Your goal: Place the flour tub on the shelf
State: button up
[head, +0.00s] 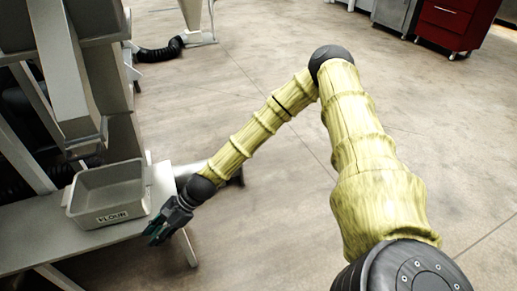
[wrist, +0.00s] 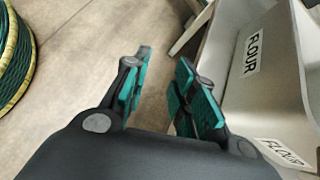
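The flour tub (head: 108,191) is a grey, open rectangular bin with a "FLOUR" label on its front wall. In the head view it sits upright on a pale grey shelf (head: 75,235) at lower left, under the machine. It looks empty inside. My gripper (head: 166,228) is just right of the tub's front corner, beside the shelf's front edge. In the wrist view the tub (wrist: 265,105) fills the right side, with "FLOUR" lettering in two places. My gripper (wrist: 160,95) is open there, its green-padded fingers apart with only floor between them. The tub is outside the fingers.
The grey machine frame (head: 75,80) stands over and behind the tub. A shelf leg (head: 188,247) is near my gripper. A black hose (head: 160,50) lies behind. A red cabinet (head: 450,22) is at far right. The floor between is clear.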

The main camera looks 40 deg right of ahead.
jog(key=s+d+f+n+g+h, duration=0.1)
jog(key=s+f+n+h, duration=0.25)
jog(key=s+f, duration=0.5)
jog(key=s+d+f+n+g+h, duration=0.15)
jog(key=s+f+n, duration=0.35)
jog(key=s, duration=0.6)
jog(key=s+d+f+n+h, duration=0.1)
jog(key=s+d+n+h, duration=0.4)
jog(key=s+d+n, duration=0.4)
jog(key=s+d, duration=0.2)
jog(key=d, duration=0.2)
jog(key=shift+s+d+f, duration=0.15)
jog(key=shift+s+d, duration=0.15)
jog(key=shift+t, duration=0.25)
